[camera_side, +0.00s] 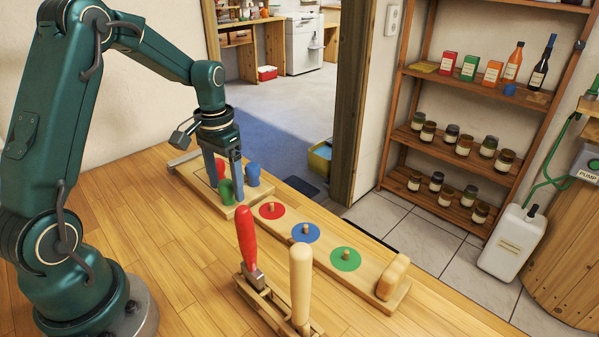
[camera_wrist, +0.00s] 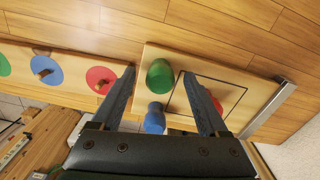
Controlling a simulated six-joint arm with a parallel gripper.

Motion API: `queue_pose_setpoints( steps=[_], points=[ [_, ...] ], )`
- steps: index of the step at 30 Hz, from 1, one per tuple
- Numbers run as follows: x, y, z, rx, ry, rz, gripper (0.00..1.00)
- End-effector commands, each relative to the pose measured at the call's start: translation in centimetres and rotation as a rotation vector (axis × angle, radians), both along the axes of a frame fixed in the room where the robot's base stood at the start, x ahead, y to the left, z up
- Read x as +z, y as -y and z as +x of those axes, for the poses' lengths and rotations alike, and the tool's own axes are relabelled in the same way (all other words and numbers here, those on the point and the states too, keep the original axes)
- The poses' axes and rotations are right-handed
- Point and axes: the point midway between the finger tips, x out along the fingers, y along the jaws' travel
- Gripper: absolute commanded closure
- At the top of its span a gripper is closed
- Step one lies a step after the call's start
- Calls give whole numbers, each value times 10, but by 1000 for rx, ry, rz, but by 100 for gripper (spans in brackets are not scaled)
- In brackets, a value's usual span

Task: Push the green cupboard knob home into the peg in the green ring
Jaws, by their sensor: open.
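The green knob (camera_side: 225,193) stands on a light wooden board (camera_side: 190,176); it also shows in the wrist view (camera_wrist: 160,76). My gripper (camera_side: 226,192) is open and low over this board. In the wrist view its fingertips (camera_wrist: 160,74) lie on either side of the green knob, with gaps; I cannot tell their exact height against it. The green ring (camera_side: 345,260) is a flat disc on a long board, with a short wooden peg (camera_side: 345,254) standing at its middle. The ring is partly cut off at the wrist view's left edge (camera_wrist: 4,66).
A blue knob (camera_side: 252,174) and a red knob (camera_wrist: 214,105) stand close by my fingers. Red (camera_side: 271,210) and blue (camera_side: 305,233) rings with pegs share the long board. A red-handled tool (camera_side: 246,236) and a wooden handle (camera_side: 301,280) rise in front. Left tabletop is clear.

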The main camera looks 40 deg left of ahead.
Motion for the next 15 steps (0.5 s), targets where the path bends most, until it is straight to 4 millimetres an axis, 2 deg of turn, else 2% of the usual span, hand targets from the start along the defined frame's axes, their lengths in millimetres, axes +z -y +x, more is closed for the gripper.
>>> queue_pose_setpoints(
  steps=[7, 8, 9, 13, 14, 15],
  points=[
    [-1, 0, 0, 0, 1, 0, 23],
    [-1, 0, 0, 0, 1, 0, 30],
    [-1, 0, 0, 0, 1, 0, 46],
    [-1, 0, 0, 0, 1, 0, 95],
    [-1, 0, 0, 0, 1, 0, 100],
    [-1, 0, 0, 0, 1, 0, 100]
  ],
)
